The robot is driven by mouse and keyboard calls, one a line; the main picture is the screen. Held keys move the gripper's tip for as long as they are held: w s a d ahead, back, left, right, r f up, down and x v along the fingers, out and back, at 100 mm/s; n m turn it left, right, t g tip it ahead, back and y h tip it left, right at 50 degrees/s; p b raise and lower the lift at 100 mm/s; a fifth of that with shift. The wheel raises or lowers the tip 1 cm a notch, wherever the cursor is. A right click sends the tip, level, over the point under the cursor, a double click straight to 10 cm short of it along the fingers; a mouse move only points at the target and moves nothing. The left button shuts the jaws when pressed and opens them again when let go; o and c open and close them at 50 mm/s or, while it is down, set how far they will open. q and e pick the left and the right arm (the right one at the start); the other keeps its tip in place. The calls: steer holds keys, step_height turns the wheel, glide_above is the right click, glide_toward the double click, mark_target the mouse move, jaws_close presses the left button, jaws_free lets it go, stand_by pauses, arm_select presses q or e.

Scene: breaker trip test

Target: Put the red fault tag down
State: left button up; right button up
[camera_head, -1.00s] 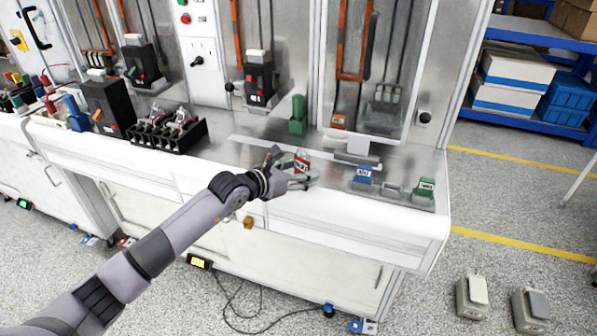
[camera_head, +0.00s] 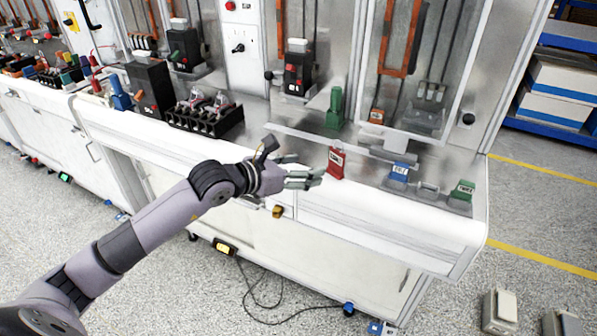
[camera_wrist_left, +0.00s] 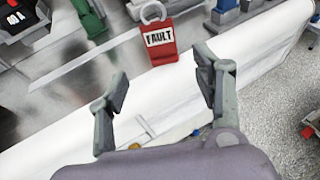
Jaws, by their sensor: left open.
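The red fault tag (camera_head: 336,164) stands on the steel bench top near its front edge, its label facing the front. In the left wrist view the red fault tag (camera_wrist_left: 160,42) shows the word FAULT and a pale ring at its top. My left gripper (camera_head: 312,178) is open and empty, just left of the tag in the head view. In the left wrist view its two fingers (camera_wrist_left: 165,88) are spread wide, and the tag lies beyond their tips, apart from them. My right gripper is not in view.
A blue tag (camera_head: 400,172) and a green tag (camera_head: 463,191) stand to the right on the bench. A green block (camera_head: 335,108) stands behind the red tag. A black rack (camera_head: 205,118) lies to the left. The bench's white front edge (camera_head: 380,208) runs below the gripper.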

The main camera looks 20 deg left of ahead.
arm_select(q)
step_height(320, 180, down, 24)
steer(key=s+a+n, duration=0.2)
steer(key=a+n, duration=0.1)
steer(key=n, duration=1.3)
steer(key=s+a+f+n+g+y, duration=0.1)
steer(key=s+f+n+y, duration=0.1)
steer(key=s+f+n, duration=0.35)
steer(key=s+a+f+n+y, duration=0.1)
steer(key=s+f+n, duration=0.1)
steer(key=f, duration=0.7)
steer(key=s+a+f+n+g+y, duration=0.1)
steer(key=s+f+n+y, duration=0.1)
steer(key=s+f+n, duration=0.35)
steer(key=s+d+f+n+g+y, duration=0.15)
steer(key=s+f+n+g, duration=0.35)
steer(key=s+f, duration=1.2)
steer(key=s+d+f+n+g, duration=0.2)
steer(key=s, duration=0.7)
steer(key=s+d+f+n+g, duration=0.2)
steer(key=s+d, duration=0.1)
steer(key=s, duration=0.7)
steer(key=shift+d+g, duration=0.25)
steer(key=shift+g, duration=0.05)
